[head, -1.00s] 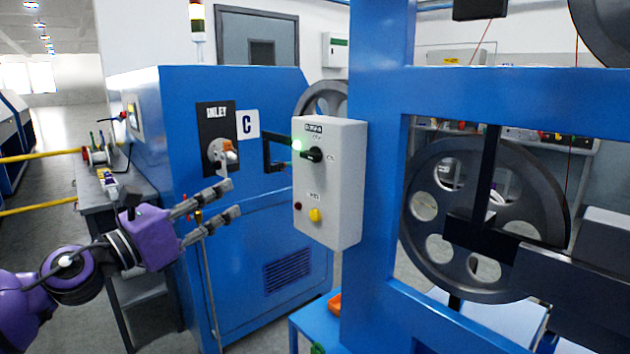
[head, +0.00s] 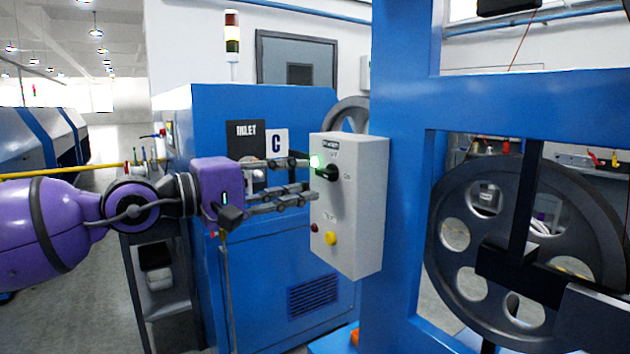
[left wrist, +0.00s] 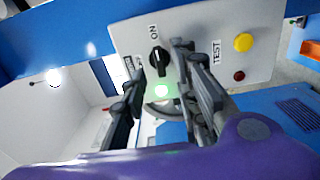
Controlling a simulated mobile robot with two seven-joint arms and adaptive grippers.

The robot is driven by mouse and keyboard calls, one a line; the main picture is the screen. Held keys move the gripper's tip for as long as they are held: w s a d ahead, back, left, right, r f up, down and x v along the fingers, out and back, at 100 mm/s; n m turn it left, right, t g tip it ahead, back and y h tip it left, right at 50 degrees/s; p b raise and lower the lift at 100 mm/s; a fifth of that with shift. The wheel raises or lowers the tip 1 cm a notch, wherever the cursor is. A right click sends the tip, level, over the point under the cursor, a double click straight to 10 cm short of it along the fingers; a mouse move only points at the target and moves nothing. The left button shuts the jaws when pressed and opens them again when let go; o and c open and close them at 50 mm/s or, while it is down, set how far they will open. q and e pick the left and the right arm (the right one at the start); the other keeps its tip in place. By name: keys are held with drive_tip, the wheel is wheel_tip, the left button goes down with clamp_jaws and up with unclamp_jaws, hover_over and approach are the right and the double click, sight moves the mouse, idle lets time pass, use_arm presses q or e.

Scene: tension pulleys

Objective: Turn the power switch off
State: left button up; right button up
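The power switch is a black rotary knob (head: 327,173) on the front of a light grey control box (head: 356,220). A green lamp (head: 316,161) beside it is lit. My left gripper (head: 307,176) is open, its two fingers apart and pointing at the box near the knob. In the left wrist view the knob (left wrist: 158,62) appears between the fingertips (left wrist: 158,66), with an "ON" label beside it. I cannot tell whether a finger touches the knob. Nothing is held. My right gripper is not in view.
A yellow button (head: 331,238) and a dark red one (head: 314,228) sit low on the box. A blue cabinet (head: 260,265) stands behind my left gripper. A blue frame (head: 398,120) with a big dark wheel (head: 450,200) is to the right of the box.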

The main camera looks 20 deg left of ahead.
sight(322, 175)
use_arm(q)
drive_tip(key=shift+b+x, duration=0.55)
drive_tip(key=shift+x, duration=1.65)
clamp_jaws()
